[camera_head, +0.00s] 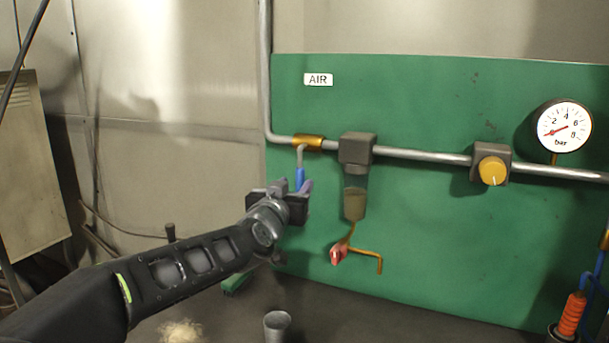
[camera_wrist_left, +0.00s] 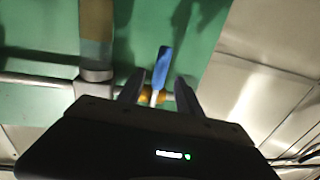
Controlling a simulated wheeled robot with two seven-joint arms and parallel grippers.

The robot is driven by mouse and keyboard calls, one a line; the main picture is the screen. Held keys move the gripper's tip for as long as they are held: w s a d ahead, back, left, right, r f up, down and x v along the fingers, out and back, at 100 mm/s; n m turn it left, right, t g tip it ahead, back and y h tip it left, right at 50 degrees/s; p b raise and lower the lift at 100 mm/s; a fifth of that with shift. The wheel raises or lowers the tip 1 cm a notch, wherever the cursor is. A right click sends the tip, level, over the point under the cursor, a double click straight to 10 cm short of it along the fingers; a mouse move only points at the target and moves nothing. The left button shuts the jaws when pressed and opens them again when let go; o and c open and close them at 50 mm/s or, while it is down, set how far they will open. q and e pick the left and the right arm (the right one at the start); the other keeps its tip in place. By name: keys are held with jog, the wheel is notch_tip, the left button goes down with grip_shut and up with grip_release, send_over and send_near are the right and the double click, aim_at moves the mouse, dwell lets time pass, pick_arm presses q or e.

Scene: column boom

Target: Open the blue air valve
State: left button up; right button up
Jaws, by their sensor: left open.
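The blue air valve handle (camera_head: 300,178) hangs down from a brass valve body (camera_head: 308,142) on the grey pipe, below the AIR label (camera_head: 318,79). The handle stands across the pipe. My left gripper (camera_head: 296,188) is at the lower part of the handle and hides its end in the head view. In the left wrist view the blue handle (camera_wrist_left: 161,68) shows between the two spread fingers of my left gripper (camera_wrist_left: 160,88), with a gap visible on each side. Whether a finger touches it cannot be told. My right gripper is not in view.
Right of the valve are a filter bowl (camera_head: 355,190), a red drain valve (camera_head: 338,254), a yellow regulator knob (camera_head: 493,171) and a pressure gauge (camera_head: 565,127) with its needle low. A grey cup (camera_head: 277,325) stands on the bench below. The green panel (camera_head: 430,240) is behind everything.

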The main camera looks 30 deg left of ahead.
pick_arm(q)
jog(key=p+x, duration=0.1)
jog(key=x, duration=0.6)
jog(key=shift+w, duration=0.4)
jog(key=shift+c, duration=0.4)
grip_shut()
dwell(0.7)
